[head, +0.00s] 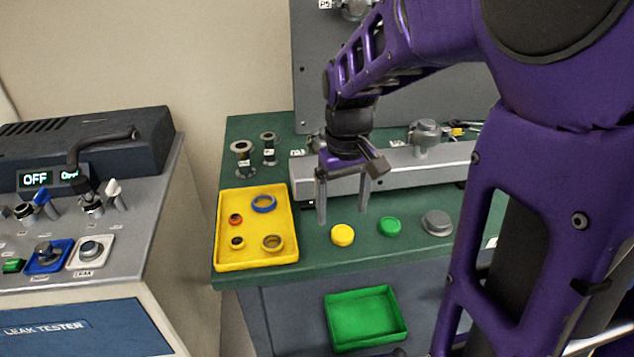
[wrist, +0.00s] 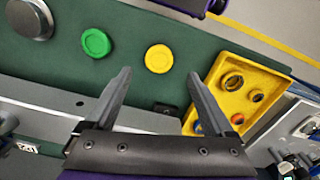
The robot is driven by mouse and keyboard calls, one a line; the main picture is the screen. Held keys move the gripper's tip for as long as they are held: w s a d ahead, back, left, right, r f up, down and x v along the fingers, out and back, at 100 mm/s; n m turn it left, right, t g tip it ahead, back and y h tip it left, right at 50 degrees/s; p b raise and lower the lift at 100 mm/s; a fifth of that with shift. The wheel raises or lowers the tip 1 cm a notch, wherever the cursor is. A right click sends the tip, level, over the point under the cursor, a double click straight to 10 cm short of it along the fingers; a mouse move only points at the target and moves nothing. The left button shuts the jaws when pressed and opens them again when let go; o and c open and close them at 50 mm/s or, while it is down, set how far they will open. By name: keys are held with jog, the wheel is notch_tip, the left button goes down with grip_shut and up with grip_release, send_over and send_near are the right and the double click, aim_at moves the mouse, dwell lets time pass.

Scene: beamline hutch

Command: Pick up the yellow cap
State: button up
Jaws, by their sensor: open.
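The yellow cap (head: 343,235) lies on the green bench top, near its front edge. In the wrist view the yellow cap (wrist: 159,58) is beyond my fingertips, roughly centred between them. My gripper (head: 342,208) is open and empty, with its fingers pointing down above the bench, just behind and slightly left of the cap. In the wrist view my gripper (wrist: 159,75) shows both fingers spread apart. No contact with the cap shows.
A green cap (head: 390,226) and a grey cap (head: 437,222) lie right of the yellow one. A yellow tray (head: 257,265) with several rings is on the left. A grey rail (head: 385,160) runs behind. A green bin (head: 366,318) sits lower in front.

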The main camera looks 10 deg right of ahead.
aim_at(342, 230)
notch_tip(342, 230, down, 5)
jog(key=shift+d+b, duration=0.1)
jog(key=shift+b, duration=0.55)
grip_shut()
jog(key=shift+r, duration=0.15)
notch_tip(342, 230, up, 10)
jog(key=p, duration=0.2)
